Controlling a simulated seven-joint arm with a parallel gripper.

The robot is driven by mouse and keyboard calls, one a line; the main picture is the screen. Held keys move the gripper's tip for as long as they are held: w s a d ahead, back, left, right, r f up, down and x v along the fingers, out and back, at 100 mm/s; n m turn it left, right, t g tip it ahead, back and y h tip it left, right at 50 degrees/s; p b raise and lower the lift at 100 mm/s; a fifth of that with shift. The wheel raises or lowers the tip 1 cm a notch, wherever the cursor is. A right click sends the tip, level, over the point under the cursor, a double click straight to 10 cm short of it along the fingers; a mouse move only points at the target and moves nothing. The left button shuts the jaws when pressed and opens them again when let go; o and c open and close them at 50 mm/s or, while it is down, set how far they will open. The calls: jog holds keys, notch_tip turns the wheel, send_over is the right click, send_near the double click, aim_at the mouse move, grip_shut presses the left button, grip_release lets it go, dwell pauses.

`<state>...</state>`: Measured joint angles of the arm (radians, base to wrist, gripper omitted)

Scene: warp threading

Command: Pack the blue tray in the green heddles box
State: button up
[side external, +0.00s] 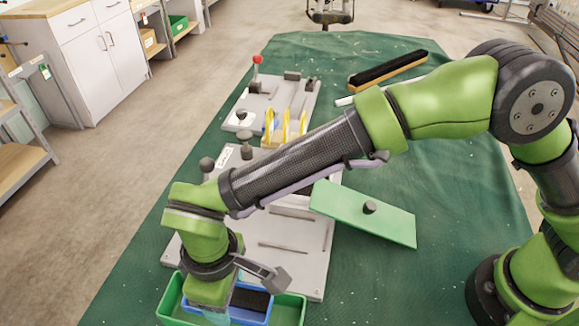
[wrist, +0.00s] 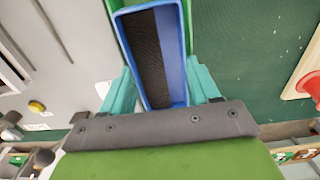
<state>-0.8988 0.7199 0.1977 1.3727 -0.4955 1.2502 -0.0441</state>
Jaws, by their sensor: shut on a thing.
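The blue tray (side external: 250,303) is a narrow open tray with a dark strip inside. In the wrist view the blue tray (wrist: 172,60) sits between the two teal fingers of my gripper (wrist: 160,88), which is shut on it. The green heddles box (side external: 290,312) is at the bottom of the side view, with the tray over or within its opening. In the wrist view the green box (wrist: 187,15) shows along the tray's far part. I cannot tell whether the tray touches the box floor.
A green lid with a dark knob (side external: 385,222) lies right of the grey board (side external: 290,262). Behind are yellow pieces in a wooden holder (side external: 285,130), a grey panel with a red-knobbed lever (side external: 257,75) and a black brush (side external: 388,70). The green cloth at right is mostly clear.

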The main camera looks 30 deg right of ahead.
jog(key=shift+f, duration=0.3)
jog(key=shift+f, duration=0.35)
jog(key=shift+f, duration=0.3)
jog(key=shift+f, duration=0.55)
jog(key=o, duration=1.1)
jog(key=shift+d, duration=0.1)
jog(key=shift+f, duration=0.1)
jog(key=shift+c, duration=0.5)
jog(key=shift+r, duration=3.75)
